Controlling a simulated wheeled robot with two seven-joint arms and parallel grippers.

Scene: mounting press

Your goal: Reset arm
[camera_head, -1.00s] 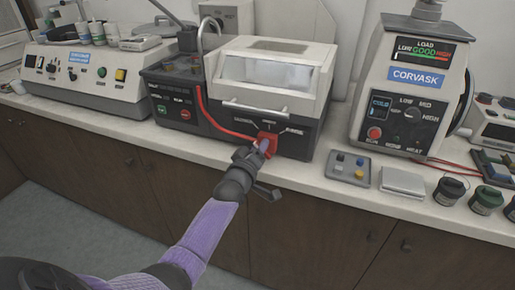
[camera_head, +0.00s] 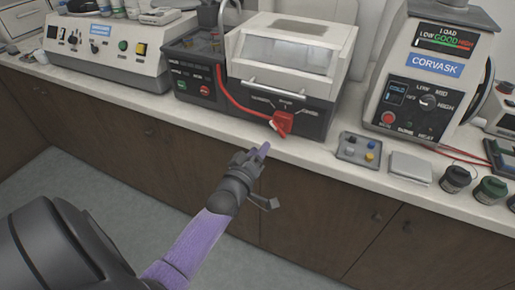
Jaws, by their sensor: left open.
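My left arm comes in from the lower left with a purple forearm. My left gripper (camera_head: 258,156) is open and stands in front of the counter's front edge, below and left of a red knob. It is apart from the knob and nothing shows in its jaws. The red knob (camera_head: 283,123) sits on the front of a boxy machine (camera_head: 284,55) with a clear window and a bar handle. My right gripper is not in view.
The white counter (camera_head: 225,125) carries a Corvask press (camera_head: 432,75) at right, a small button panel (camera_head: 360,149), a flat grey box (camera_head: 410,167) and dark jars (camera_head: 456,179). Another control unit (camera_head: 115,45) stands at left. Open floor (camera_head: 85,180) lies before the brown cabinets.

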